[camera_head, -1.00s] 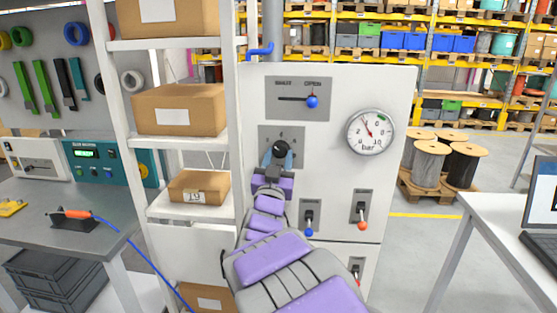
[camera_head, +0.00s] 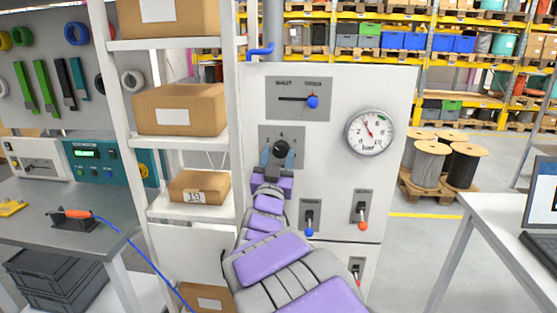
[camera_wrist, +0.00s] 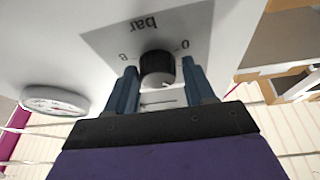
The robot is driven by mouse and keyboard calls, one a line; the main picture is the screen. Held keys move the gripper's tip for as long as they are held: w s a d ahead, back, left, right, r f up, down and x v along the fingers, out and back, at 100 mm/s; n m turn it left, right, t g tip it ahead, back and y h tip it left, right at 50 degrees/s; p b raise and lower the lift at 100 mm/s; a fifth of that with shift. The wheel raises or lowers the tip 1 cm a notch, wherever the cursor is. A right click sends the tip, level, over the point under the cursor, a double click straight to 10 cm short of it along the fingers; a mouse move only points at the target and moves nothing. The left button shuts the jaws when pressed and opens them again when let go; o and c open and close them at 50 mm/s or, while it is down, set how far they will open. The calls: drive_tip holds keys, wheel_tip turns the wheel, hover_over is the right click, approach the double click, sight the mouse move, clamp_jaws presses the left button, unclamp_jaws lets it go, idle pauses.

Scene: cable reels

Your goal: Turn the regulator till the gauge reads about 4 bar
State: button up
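The regulator is a black round knob (camera_head: 281,148) on a grey plate of the white panel. The wrist view shows the knob (camera_wrist: 157,67) with "bar", "0" and "8" marked around it. My gripper (camera_head: 277,155) is in front of the knob and slightly below it in the head view. In the wrist view, its blue fingers (camera_wrist: 160,78) are spread on either side of the knob, with a narrow gap visible at the right finger. The round gauge (camera_head: 369,132) is to the right, its needle pointing up and slightly left; its numbers are too small to read. A green mark is at its upper right.
A selector with a blue-tipped lever (camera_head: 312,102) is above the knob. A blue-tipped lever (camera_head: 309,231) and a red-tipped lever (camera_head: 362,224) are below. A shelf with cardboard boxes (camera_head: 180,109) stands close on the left.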

drive_tip(key=shift+o, duration=1.1)
drive_tip(key=shift+f, duration=0.1)
drive_tip(key=v, duration=1.7)
drive_tip(key=shift+s+f, duration=0.1)
drive_tip(key=shift+f, duration=0.05)
